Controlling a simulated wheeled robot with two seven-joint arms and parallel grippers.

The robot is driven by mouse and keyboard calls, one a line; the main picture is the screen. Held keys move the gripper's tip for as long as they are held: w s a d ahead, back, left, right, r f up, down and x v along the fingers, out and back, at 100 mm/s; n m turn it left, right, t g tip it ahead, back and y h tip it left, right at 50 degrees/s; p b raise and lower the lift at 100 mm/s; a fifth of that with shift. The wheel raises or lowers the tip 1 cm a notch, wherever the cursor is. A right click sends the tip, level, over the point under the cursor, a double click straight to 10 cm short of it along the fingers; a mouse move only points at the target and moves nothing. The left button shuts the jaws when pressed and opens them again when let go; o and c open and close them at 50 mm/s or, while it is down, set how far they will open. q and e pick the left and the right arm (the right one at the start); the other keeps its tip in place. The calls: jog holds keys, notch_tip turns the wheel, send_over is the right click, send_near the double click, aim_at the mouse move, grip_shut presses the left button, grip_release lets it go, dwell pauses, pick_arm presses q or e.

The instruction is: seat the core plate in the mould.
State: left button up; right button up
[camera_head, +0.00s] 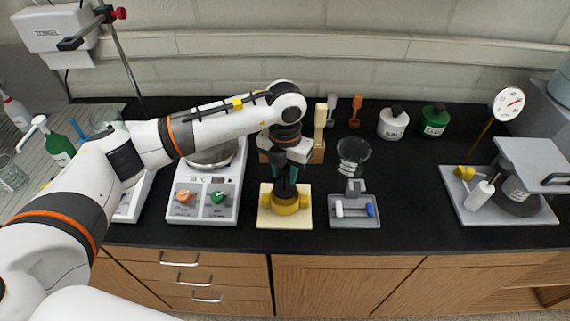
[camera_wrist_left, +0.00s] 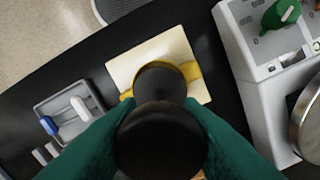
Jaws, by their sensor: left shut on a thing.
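The mould is a yellow ring on a square cream base (camera_head: 304,220), on the black bench near its front edge. In the left wrist view the cream base (camera_wrist_left: 192,50) is beyond the fingers. My left gripper (camera_head: 286,168) is above the mould, pointing down, its green fingers shut on a dark round-topped piece, which I take for the core plate (camera_head: 286,189). In the left wrist view its black knob (camera_wrist_left: 160,142) is between the fingers, with a dark round part over the yellow ring. I cannot tell whether it sits fully in the ring. My right gripper is not in view.
A stirrer hotplate (camera_head: 200,212) with orange and green knobs stands close left. A grey tray (camera_head: 338,222) with white and blue pieces lies close right. A wooden block (camera_head: 317,154) and a glass funnel (camera_head: 353,152) stand behind. Bench farther right is clear before a grey press (camera_head: 475,215).

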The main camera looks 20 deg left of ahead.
aim_at(285, 188)
pick_arm(q)
notch_tip(285, 188, down, 3)
jog(key=shift+f+b, duration=0.2)
jog(key=shift+b, duration=0.55)
jog(key=shift+f, duration=0.5)
jog(key=o, duration=1.1)
jog(key=shift+r, duration=0.1)
notch_tip(285, 188, up, 7)
jog(key=p, duration=0.3)
